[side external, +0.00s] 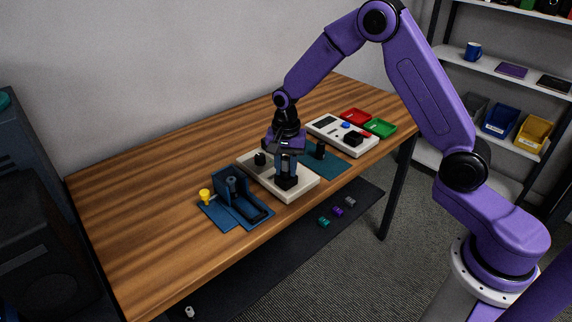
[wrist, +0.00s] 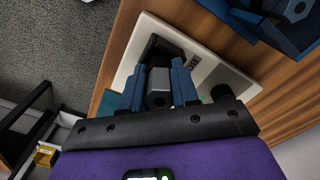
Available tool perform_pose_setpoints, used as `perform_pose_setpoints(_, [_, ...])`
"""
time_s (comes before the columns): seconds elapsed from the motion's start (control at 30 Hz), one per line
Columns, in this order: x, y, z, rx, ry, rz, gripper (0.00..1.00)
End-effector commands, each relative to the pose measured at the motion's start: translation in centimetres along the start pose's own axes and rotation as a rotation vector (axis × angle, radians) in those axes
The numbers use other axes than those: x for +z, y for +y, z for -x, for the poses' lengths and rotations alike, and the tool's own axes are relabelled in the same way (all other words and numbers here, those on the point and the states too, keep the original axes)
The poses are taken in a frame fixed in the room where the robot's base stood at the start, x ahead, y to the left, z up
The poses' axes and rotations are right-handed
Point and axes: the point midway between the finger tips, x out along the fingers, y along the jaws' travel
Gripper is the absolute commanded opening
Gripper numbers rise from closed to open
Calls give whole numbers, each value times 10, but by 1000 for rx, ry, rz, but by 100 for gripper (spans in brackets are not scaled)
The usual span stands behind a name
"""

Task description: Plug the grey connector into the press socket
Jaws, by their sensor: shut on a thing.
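My gripper (side external: 287,168) points down over the pale board (side external: 306,193) near the front of the table. Its blue fingers are shut on the grey connector (wrist: 158,88), which sits between them in the wrist view. The fingers reach down to a black block (side external: 287,183) on the board, which looks like the press socket. In the wrist view a black housing (wrist: 163,47) lies just beyond the fingertips. The fingers hide the connector in the side view. I cannot tell how far, if at all, the connector is in the socket.
A blue fixture (side external: 222,184) with a yellow knob (side external: 205,195) stands left of the board. A black knob (side external: 260,159) rises from the board. To the right are a teal mat (side external: 333,167), a control panel (side external: 325,124), and red (side external: 355,115) and green (side external: 380,127) trays. The table's left is clear.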

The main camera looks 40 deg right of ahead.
Motion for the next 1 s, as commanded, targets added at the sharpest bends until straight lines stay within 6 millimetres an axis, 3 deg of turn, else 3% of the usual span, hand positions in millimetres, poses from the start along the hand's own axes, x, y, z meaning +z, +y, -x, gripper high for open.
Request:
perform_pose_setpoints(0.37, [0, 0, -4, 0, 0, 0, 0])
perform_pose_setpoints(0.4, [0, 0, -4, 0, 0, 0, 36])
perform_pose_setpoints(0.47, [0, 0, -4, 0, 0, 0, 56])
perform_pose_setpoints(0.5, [0, 0, -4, 1, 0, 0, 59])
perform_pose_setpoints(0.7, [0, 2, -5, 6, -2, -2, 59])
perform_pose_setpoints(0.83, [0, 3, -5, 9, -3, -2, 78])
perform_pose_setpoints(1.0, [0, 4, -6, 12, -4, -3, 78])
